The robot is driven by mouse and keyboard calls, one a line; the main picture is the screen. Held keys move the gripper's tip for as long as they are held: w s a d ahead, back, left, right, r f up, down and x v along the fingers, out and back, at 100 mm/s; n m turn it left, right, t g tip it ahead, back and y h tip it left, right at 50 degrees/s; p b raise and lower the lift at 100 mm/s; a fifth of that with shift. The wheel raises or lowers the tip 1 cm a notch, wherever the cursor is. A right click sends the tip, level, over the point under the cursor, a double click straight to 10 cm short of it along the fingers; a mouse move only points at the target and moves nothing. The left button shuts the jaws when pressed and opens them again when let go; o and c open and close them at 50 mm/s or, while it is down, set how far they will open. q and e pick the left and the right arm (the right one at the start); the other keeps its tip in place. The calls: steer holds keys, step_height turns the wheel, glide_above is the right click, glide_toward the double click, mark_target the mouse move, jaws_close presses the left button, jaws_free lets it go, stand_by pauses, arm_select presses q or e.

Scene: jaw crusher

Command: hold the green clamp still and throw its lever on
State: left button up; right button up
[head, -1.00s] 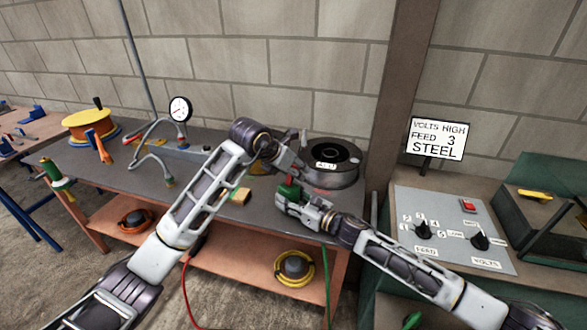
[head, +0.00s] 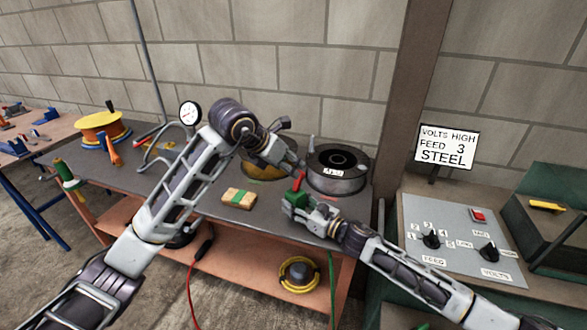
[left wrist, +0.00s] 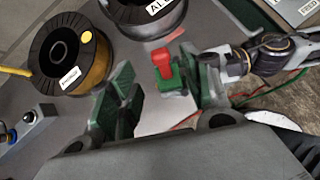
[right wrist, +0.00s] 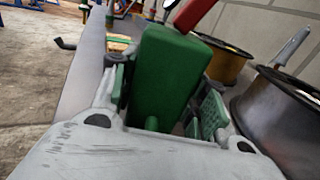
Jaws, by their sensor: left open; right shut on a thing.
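The green clamp (head: 293,199) stands at the front right of the bench with its red lever (head: 299,181) on top. My right gripper (head: 303,205) is shut on the clamp's green body, which fills the space between its fingers in the right wrist view (right wrist: 165,75). The red lever rises from the body there (right wrist: 195,14). My left gripper (head: 293,163) is open and empty above the clamp. In the left wrist view the red lever (left wrist: 163,63) shows beyond and between the left gripper's spread fingers, apart from them.
A dark spool (head: 338,172) stands just behind the clamp, and a yellowish spool (head: 262,172) is partly hidden by my left arm. A wooden block with a green band (head: 238,198) lies to the left. A control panel (head: 460,240) is at the right.

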arm_select(q)
steer(key=shift+v, duration=1.45)
arm_select(e)
steer(key=shift+s+a, duration=0.1)
steer(key=o, duration=1.5)
steer(key=shift+c, duration=0.2)
steer(key=shift+v, duration=5.8)
steer(key=shift+d, duration=0.2)
